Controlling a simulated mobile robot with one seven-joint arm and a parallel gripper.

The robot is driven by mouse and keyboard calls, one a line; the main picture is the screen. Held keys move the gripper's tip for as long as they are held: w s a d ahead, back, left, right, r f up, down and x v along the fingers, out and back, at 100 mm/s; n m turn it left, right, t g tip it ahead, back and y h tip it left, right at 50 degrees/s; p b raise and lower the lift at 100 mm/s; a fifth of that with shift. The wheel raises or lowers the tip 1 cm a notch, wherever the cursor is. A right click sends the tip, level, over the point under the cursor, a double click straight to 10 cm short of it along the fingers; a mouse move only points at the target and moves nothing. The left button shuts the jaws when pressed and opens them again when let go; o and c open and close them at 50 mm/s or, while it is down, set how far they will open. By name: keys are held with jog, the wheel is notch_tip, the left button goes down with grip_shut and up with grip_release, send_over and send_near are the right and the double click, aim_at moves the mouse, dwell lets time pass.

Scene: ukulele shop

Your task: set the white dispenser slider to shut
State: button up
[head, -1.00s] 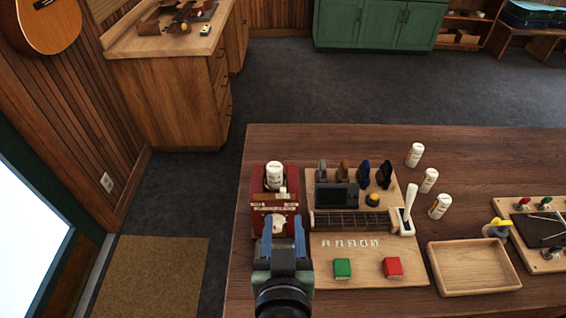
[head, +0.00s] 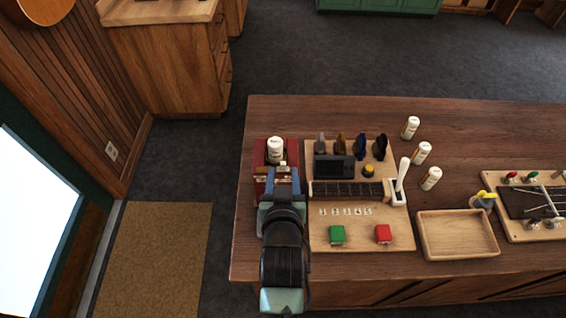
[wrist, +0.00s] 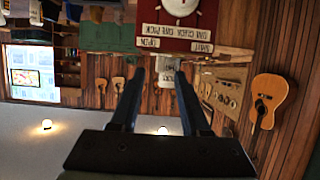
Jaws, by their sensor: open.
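The red dispenser (head: 262,150) stands at the left of the bench, with a white bottle (head: 275,149) on top. Its small white slider (head: 282,166) shows just beyond my gripper (head: 283,176). In the wrist view the picture is upside down. The dispenser's face (wrist: 205,22) carries an OPEN label (wrist: 150,42) and a SHUT label (wrist: 201,46). A white piece (wrist: 167,62), slider and bottle overlapping, shows between my open fingers (wrist: 160,74), nearer OPEN than SHUT. I cannot tell whether a finger touches it. My arm hides the dispenser's lower front in the head view.
Right of the dispenser is a wooden board (head: 350,212) with a screen, a fretboard, a white lever (head: 401,177), and green and red buttons. Several white bottles (head: 422,152) and an empty wooden tray (head: 456,250) stand farther right. The bench's far strip is clear.

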aim_at(283, 166)
jog(key=shift+x, duration=1.6)
grip_shut()
dwell(0.3)
